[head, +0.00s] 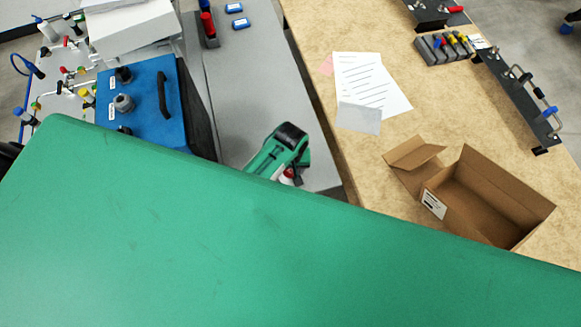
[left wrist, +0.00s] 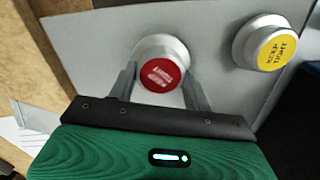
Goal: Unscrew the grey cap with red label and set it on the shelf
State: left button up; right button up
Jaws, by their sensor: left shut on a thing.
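In the left wrist view the grey cap with the red label (left wrist: 160,75) sits at a light grey panel (left wrist: 85,40), between the two fingers of my left gripper (left wrist: 158,82). The fingers are shut on the cap's sides. Whether it is still seated cannot be told. In the head view my left gripper (head: 294,174) reaches down by the grey bench's near end, and a small red and white bit shows beside it. My right gripper is not in view. I cannot make out which surface is the shelf.
A grey cap with a yellow label (left wrist: 265,47) is close to the right. A blue box with knobs (head: 145,105) stands left on the grey bench (head: 245,75). An open cardboard box (head: 480,195) and papers (head: 370,85) lie right. A large green surface hides the lower head view.

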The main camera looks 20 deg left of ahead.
pick_arm(q)
jog(key=shift+f, duration=0.6)
jog(key=o, duration=1.2)
jog(key=shift+r, duration=0.2)
notch_tip(320, 180, up, 2)
jog(key=shift+r+p, duration=0.1)
jog(key=shift+p, duration=0.55)
jog(key=shift+r, duration=2.2)
